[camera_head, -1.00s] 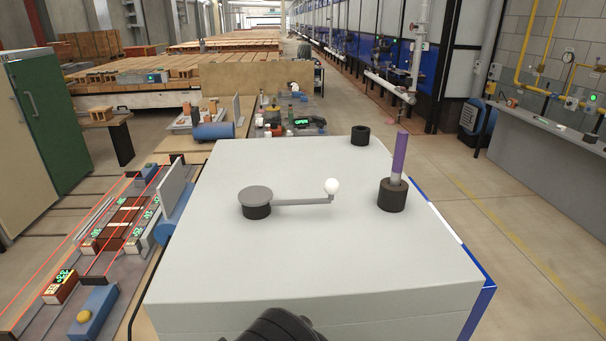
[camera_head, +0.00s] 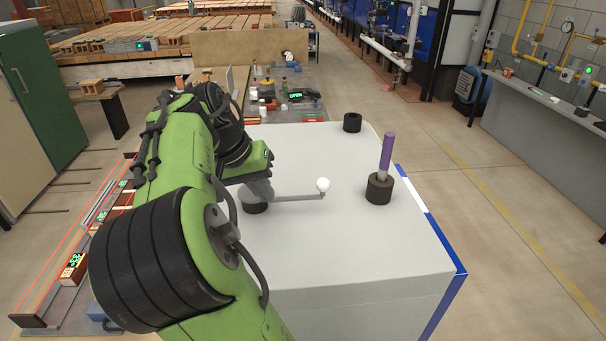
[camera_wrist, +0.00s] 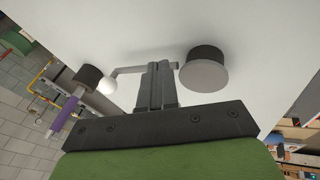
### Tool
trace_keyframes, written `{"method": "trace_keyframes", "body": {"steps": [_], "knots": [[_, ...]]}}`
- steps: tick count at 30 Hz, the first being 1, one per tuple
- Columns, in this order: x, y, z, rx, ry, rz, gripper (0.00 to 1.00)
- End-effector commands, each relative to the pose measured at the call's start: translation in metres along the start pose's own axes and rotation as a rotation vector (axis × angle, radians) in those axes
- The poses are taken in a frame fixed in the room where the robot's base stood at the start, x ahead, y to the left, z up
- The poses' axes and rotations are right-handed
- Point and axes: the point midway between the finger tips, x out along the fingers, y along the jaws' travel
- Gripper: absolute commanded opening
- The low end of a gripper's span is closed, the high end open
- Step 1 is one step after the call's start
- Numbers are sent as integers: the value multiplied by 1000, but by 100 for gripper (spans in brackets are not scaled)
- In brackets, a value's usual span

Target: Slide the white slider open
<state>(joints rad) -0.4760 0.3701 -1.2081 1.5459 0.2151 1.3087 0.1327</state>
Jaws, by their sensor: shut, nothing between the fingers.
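I see no part that is clearly a white slider. The light grey cabinet top (camera_head: 340,240) carries a lever (camera_head: 295,197) with a white ball knob (camera_head: 323,185) at its right end. Its round grey pivot cap (camera_wrist: 203,76) shows right of my fingers in the wrist view, with the white knob (camera_wrist: 107,86) to their left. My gripper (camera_wrist: 158,66) is shut and empty, its fingers over the lever bar between knob and cap. I cannot tell whether they touch the bar. In the head view my arm partly hides the pivot.
A purple rod (camera_head: 387,152) stands in a dark ring (camera_head: 379,189) right of the knob. Another dark ring (camera_head: 352,122) sits at the back of the top. A cluttered table (camera_head: 290,100) stands behind. The floor (camera_head: 520,220) to the right is clear.

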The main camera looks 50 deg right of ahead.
Motion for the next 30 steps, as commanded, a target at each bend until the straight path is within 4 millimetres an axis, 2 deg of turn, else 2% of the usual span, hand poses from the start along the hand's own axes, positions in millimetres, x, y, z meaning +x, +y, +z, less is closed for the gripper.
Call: {"method": "trace_keyframes", "body": {"steps": [1, 3, 6, 15, 20, 30], "knots": [[-19, 0, -12, 47, 61, 82, 0], [-40, 2, -20, 103, 126, 154, 0], [-56, 2, -24, 144, 177, 201, 0], [-57, 3, -25, 150, 183, 206, 0], [-41, 7, -27, 151, 179, 206, 0], [32, 23, -38, 151, 178, 208, 0]]}}
